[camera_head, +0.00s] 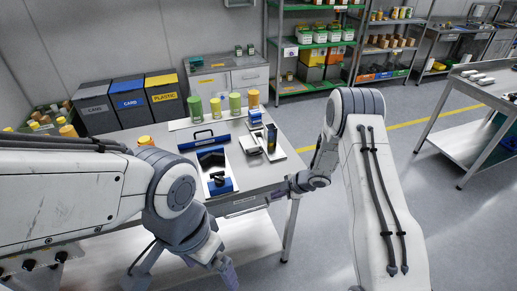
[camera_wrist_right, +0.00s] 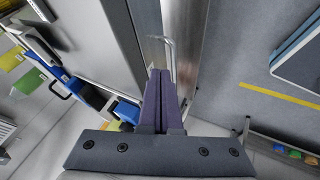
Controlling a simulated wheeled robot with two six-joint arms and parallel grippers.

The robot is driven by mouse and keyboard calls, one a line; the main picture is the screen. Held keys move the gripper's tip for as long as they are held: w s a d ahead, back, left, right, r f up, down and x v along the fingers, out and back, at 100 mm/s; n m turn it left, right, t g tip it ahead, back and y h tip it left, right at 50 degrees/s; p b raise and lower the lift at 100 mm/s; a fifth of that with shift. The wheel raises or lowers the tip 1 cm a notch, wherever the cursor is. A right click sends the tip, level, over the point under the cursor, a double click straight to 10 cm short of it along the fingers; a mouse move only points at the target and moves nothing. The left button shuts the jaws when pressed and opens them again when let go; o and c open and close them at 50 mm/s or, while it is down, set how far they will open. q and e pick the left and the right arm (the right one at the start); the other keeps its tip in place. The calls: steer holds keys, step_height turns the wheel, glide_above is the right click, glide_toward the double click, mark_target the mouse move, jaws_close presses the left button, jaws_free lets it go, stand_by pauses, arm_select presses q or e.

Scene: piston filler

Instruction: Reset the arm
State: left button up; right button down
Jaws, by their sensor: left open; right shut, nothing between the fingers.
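My right arm reaches from the right side of the head view toward the table's (camera_head: 170,137) right edge. My right gripper (camera_head: 272,198) is beside that edge, apart from the items on the table. The right wrist view shows its two purple fingers (camera_wrist_right: 161,98) pressed together with nothing between them. My left arm comes in from the left across the front of the table. My left gripper (camera_head: 229,274) hangs low at the bottom of the head view, open, with no object seen in it; its fingertips are partly cut off or hidden.
Bins (camera_head: 128,105) and shelves stand behind. Open floor (camera_head: 325,235) lies right of the table.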

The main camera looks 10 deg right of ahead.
steer(key=s+a+r+m+t+h, duration=0.1)
steer(key=s+a+r+m+h, duration=0.15)
steer(key=r, duration=0.65)
steer(key=s+a+r+m+h, duration=0.1)
steer(key=a+r+m+h, duration=0.15)
steer(key=r, duration=0.65)
steer(key=s+a+r+m+g, duration=0.2)
steer(key=s+r, duration=0.1)
steer(key=s, duration=0.7)
steer(key=s+a+r+m+g, duration=0.1)
steer(key=s+r+m+g, duration=0.1)
steer(key=s, duration=0.9)
steer(key=s+a+r+m+g, duration=0.1)
steer(key=s+r, duration=0.3)
steer(key=s, duration=0.7)
steer(key=shift+a+m+g, duration=0.4)
steer(key=shift+a+m, duration=0.4)
